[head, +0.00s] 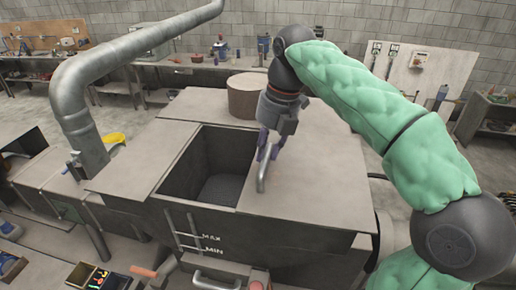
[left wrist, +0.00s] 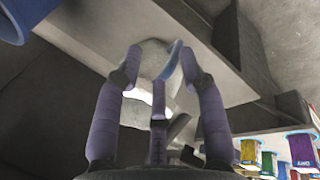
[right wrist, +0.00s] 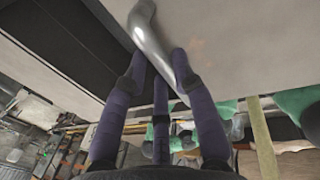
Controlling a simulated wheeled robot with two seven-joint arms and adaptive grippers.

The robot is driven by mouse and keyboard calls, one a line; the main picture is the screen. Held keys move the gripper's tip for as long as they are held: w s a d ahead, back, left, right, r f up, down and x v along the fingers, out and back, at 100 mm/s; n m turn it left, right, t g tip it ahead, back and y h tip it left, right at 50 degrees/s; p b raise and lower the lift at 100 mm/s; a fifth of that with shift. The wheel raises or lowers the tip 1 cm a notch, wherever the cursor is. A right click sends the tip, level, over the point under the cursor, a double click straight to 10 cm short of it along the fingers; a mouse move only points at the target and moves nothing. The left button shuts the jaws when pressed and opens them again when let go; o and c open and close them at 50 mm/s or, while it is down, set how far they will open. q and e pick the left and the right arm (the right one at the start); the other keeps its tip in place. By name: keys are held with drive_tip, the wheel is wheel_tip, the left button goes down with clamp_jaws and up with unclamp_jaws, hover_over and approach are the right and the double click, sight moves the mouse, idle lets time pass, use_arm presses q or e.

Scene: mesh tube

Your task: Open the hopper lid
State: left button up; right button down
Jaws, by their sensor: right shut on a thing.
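The hopper (head: 165,200) is a large grey box with a square dark opening (head: 222,165) in its top. The flat grey hopper lid (head: 315,180) lies to the right of the opening, which is uncovered. The lid's metal bar handle (head: 262,177) is at its left edge, beside the opening. My right gripper (head: 269,152) is shut on this handle; in the right wrist view its purple fingers (right wrist: 155,75) are around the bar (right wrist: 150,38). My left gripper (left wrist: 160,65) shows in its wrist view with fingers spread and apart, below a grey panel (left wrist: 130,22).
A round drum-like block (head: 250,95) stands behind the opening on the hopper top. A thick metal pipe (head: 75,95) rises at the left. Workbenches (head: 200,65) line the back wall. A control box with buttons (head: 85,277) is at the front left.

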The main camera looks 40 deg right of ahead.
drive_tip(key=shift+s+d, duration=0.2)
drive_tip(key=shift+d, duration=0.05)
drive_tip(key=c, duration=1)
unclamp_jaws()
wheel_tip(320, 180, up, 7)
drive_tip(key=s+d, duration=0.1)
drive_tip(key=shift+r, duration=0.15)
